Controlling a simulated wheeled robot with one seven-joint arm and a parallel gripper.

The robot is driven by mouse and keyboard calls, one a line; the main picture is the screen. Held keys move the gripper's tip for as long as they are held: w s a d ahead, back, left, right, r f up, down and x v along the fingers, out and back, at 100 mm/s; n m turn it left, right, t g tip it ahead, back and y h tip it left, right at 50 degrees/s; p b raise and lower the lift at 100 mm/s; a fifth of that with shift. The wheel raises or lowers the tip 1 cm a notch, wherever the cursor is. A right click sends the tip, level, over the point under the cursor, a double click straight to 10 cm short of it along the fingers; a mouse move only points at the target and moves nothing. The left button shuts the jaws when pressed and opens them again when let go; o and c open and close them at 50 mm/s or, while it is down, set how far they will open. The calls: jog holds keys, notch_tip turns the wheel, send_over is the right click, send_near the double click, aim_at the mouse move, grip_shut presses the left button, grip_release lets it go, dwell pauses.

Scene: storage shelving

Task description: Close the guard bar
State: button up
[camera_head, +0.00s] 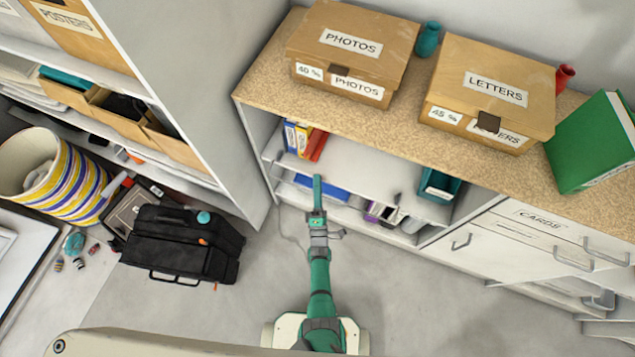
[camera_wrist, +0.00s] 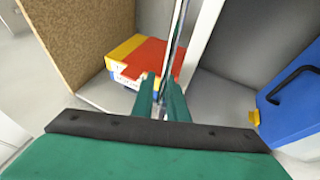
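A thin shiny metal bar, which looks like the guard bar (camera_wrist: 176,42), runs from the top of the wrist view down to my gripper (camera_wrist: 160,88). Its lower end shows between my two green fingers. The fingers stand close together; whether they grip the bar or only straddle it is unclear. In the head view my gripper (camera_head: 317,186) is in front of the low open shelving under the counter. The bar is too thin to make out clearly there, and my arm covers part of the shelf front.
Yellow and red binders (camera_wrist: 135,58) and a blue box (camera_wrist: 291,100) with a black handle are near my fingers. The speckled counter (camera_head: 265,85) overhangs the shelves and carries boxes. A black case (camera_head: 180,245) stands left on the floor. Floor around my arm is clear.

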grip_shut()
jog(key=shift+r, duration=0.15)
dwell(0.4)
jog(key=w+r+m+g, duration=0.1)
jog(key=g, duration=0.4)
jog(key=w+m+g, duration=0.1)
jog(key=m+g, duration=0.1)
jog(key=g, duration=0.3)
jog(key=d+r+m+g, duration=0.1)
jog(key=m+g, duration=0.1)
jog(key=g, duration=0.3)
jog(key=shift+w+r+y, duration=0.3)
jog(key=shift+w+r, duration=0.05)
jog(key=shift+w, duration=0.05)
jog(key=shift+w+d+f+m+g+y, duration=0.15)
jog(key=shift+m+g+y, duration=0.1)
jog(key=shift+g, duration=0.5)
jog(key=shift+w+a+f+m+g+y, duration=0.15)
jog(key=shift+m+g, duration=0.1)
jog(key=shift+g, duration=0.5)
jog(key=shift+d, duration=0.1)
